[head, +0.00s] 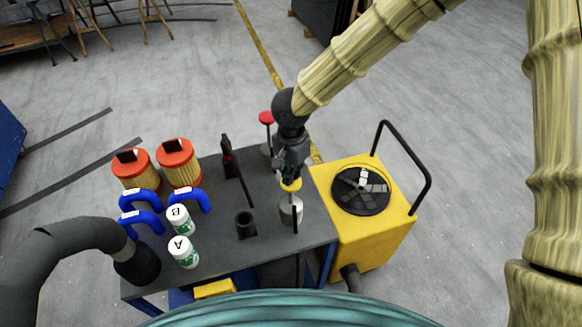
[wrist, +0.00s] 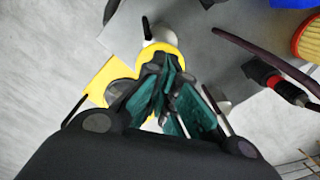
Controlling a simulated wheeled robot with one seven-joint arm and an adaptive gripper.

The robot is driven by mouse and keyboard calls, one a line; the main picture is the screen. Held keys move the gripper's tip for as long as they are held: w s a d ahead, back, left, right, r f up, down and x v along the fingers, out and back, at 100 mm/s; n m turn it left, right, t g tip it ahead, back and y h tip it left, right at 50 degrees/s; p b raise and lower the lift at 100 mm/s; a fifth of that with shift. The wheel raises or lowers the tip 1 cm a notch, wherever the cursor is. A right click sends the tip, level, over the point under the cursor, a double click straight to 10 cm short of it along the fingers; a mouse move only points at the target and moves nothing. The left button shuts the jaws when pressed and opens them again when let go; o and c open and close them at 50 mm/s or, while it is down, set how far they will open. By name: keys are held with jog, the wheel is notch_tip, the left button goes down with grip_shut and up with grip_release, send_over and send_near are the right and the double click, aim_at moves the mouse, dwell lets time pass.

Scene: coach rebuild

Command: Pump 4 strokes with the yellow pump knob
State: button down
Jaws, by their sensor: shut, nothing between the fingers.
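The yellow pump knob (head: 291,185) sits on top of a pale pump body (head: 286,211) near the right end of the dark table. My gripper (head: 289,175) points down right over the knob, with its fingers shut and nothing held between them. In the wrist view the yellow knob (wrist: 174,52) shows just beyond my green-padded fingertips (wrist: 163,62), partly hidden by them. The fingers look to be at or just above the knob; I cannot tell whether they touch it.
A red-knobbed pump (head: 266,118) stands behind my gripper. A dark bar (head: 240,180) and a black cup (head: 245,223) are to the left. A yellow machine (head: 375,235) stands right.

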jog(key=shift+r+p, duration=1.1)
jog(key=shift+r, duration=1.55)
jog(key=shift+s+f+b, duration=0.1)
jog(key=shift+f+b, duration=1.25)
jog(key=shift+f, duration=4.8)
jog(key=shift+r, duration=0.15)
notch_tip(320, 180, up, 3)
jog(key=p, duration=0.3)
jog(key=shift+r+p, duration=0.2)
jog(key=shift+p, duration=0.15)
jog(key=shift+r, duration=4.3)
